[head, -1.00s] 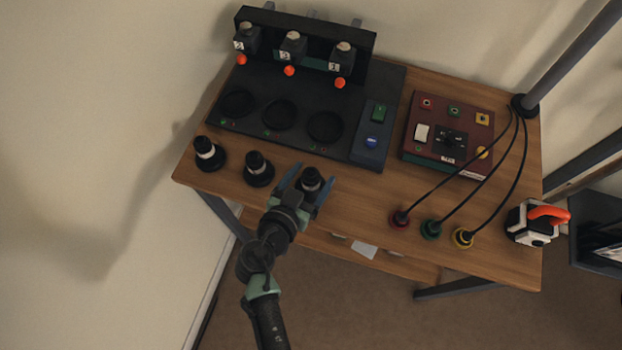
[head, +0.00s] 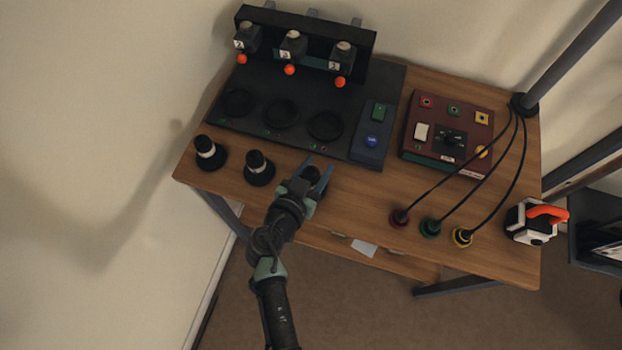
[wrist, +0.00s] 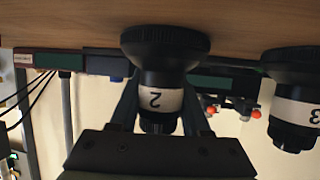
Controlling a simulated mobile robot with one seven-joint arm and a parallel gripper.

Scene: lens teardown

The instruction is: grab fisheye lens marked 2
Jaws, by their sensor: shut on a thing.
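The fisheye lens marked 2 (wrist: 158,99) is a black barrel with a white band and a wide dark rim. In the wrist view, which is upside down, it stands between the fingers of my gripper (wrist: 158,115), with its rim at the wooden table top. My gripper (head: 317,168) is shut on this lens at the table's front edge; the arm hides most of the lens in the head view. A similar lens marked 3 (wrist: 298,108) stands beside it at the right of the wrist view.
Two black lenses with white bands, one at the far left (head: 207,152) and one nearer (head: 257,168), stand left of my gripper. Behind is a dark station (head: 300,105) with round recesses and numbered units. A red box (head: 450,135) and cabled plugs (head: 432,229) are to the right.

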